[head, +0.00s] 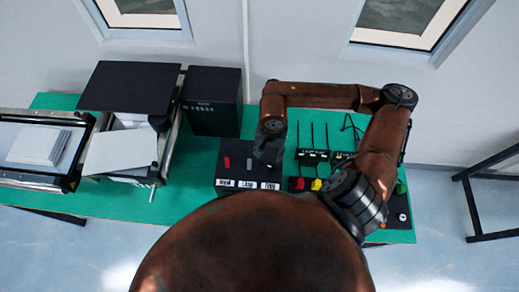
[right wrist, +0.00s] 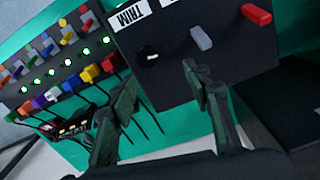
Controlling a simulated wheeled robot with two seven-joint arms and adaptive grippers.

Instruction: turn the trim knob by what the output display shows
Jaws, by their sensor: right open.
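The trim knob (right wrist: 148,56) is a small dark knob with a white mark, on a black panel (right wrist: 180,75) beside the label "TRIM" (right wrist: 130,15) in the right wrist view. My right gripper (right wrist: 160,76) is open. Its two fingers point at the panel's knob end, apart from each other, with the knob showing just beyond the gap between them; I cannot tell whether they touch it. In the head view the right gripper (head: 268,145) hangs over the panel's right side and hides the knob. No readable output display shows. My left gripper is not in view.
The panel also carries a grey lever (right wrist: 200,38) and a red lever (right wrist: 256,14). A board with coloured plugs and green lights (right wrist: 60,65) stands beside it. A black box (head: 212,100) and conveyors with white sheets (head: 122,150) are on the left of the green table (head: 185,203).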

